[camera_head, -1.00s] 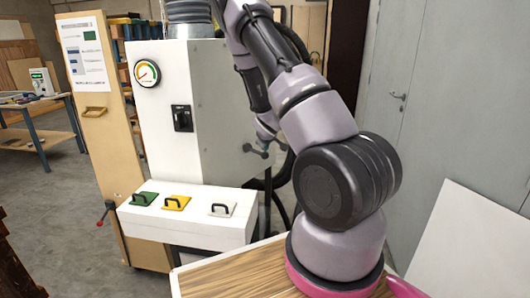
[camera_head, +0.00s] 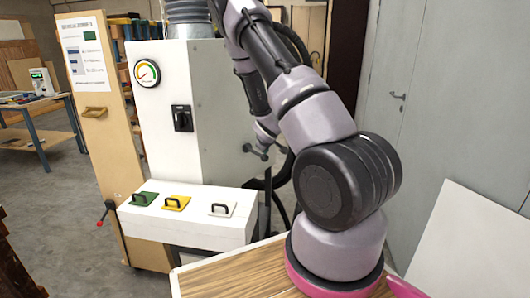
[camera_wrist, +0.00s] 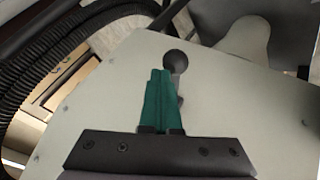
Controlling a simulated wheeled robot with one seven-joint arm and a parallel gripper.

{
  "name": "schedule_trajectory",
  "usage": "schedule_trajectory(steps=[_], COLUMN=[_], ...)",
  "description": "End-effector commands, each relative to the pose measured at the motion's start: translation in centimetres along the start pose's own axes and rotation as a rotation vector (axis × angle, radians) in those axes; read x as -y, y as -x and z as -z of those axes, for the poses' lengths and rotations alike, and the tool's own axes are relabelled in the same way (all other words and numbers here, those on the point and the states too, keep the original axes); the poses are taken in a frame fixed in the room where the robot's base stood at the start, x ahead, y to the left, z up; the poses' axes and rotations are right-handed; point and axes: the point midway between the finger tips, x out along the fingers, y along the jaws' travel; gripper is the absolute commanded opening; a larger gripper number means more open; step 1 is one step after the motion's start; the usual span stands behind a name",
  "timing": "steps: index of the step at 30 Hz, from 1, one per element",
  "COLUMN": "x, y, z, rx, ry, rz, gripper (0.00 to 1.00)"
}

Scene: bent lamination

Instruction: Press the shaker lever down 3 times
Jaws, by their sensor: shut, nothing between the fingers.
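The lever shows in the wrist view as a dark round ball knob (camera_wrist: 176,61) on a short dark stem, in front of a pale grey panel. My gripper (camera_wrist: 160,73) has its green fingers shut together, with nothing between them. Its fingertips overlap the stem just below and left of the knob in the picture; I cannot tell if they touch it. In the head view a dark lever (camera_head: 256,150) sticks out at the side of the white and grey machine (camera_head: 222,110). The end of my arm is beside it, and my fingers cannot be made out there.
A white box (camera_head: 190,232) with green, yellow and white handled pads stands in front of the machine. A red-tipped handle (camera_head: 103,216) is at its left. Black ribbed hose (camera_wrist: 60,65) runs left of the panel. A wooden worktop (camera_head: 235,276) is below my arm.

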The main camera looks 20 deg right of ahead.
Motion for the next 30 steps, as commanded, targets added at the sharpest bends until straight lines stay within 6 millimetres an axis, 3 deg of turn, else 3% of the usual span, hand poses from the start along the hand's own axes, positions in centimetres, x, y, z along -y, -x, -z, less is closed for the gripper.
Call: schedule_trajectory(steps=[30], x=[0.66], y=[-0.87], z=[-0.74], rx=[0.002], ry=[-0.001], rz=[0.0], gripper=[0.0])
